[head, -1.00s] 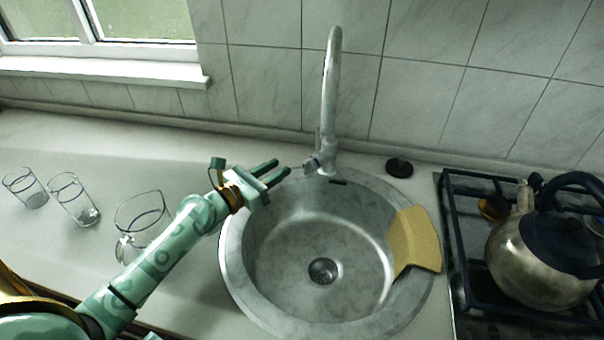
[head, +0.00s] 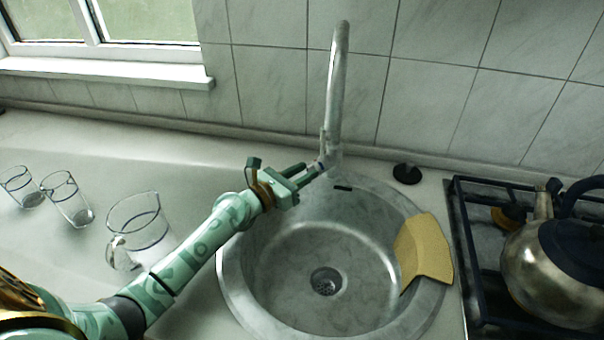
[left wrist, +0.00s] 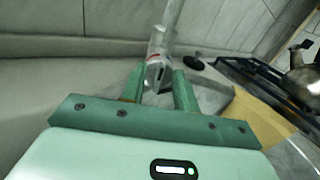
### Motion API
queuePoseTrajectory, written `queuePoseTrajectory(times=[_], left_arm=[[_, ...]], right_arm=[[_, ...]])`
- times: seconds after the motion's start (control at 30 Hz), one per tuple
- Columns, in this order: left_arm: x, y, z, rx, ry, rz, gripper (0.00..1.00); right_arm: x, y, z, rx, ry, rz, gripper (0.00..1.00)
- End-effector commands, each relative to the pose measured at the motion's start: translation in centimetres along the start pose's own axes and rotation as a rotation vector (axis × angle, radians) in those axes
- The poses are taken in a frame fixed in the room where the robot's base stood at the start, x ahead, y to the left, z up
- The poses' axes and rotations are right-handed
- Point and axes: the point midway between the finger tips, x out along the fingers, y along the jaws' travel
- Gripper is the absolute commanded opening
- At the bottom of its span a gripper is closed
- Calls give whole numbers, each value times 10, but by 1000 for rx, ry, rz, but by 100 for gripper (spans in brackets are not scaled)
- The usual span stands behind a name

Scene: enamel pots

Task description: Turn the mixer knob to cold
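The grey metal mixer tap (head: 334,105) stands behind the sink, with its knob (head: 321,164) low on its left side. In the left wrist view the knob (left wrist: 156,68) shows a small red mark and a dark slot. My left gripper (head: 313,169) is at the knob, its two green fingers apart. In the left wrist view the left gripper (left wrist: 158,82) has one finger on each side of the knob, with gaps showing; I cannot tell whether either finger touches it. My right gripper is not in view.
The round sink (head: 236,270) lies below the tap, with a yellow cloth (head: 425,250) over its right rim. A black plug (head: 407,173) sits behind it. A kettle (head: 550,265) stands on the hob at right. Glasses (head: 66,200) and a glass jug (head: 138,230) stand at left.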

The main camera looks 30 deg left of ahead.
Motion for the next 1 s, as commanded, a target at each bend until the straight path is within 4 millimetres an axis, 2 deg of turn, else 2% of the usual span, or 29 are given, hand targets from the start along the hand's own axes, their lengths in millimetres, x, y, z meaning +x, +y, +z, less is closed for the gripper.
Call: queuePoseTrajectory(times=[0.13,0.23,0.27,0.67,1.0], left_arm=[[0,0,0,0,0,0,30],[0,0,0,0,0,0,2],[0,0,0,0,0,0,0],[-1,0,-1,41,1,0,0],[-1,-2,-2,266,1,0,0]], right_arm=[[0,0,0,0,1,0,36],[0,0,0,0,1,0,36],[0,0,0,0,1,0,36],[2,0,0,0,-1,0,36],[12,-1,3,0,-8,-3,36]])
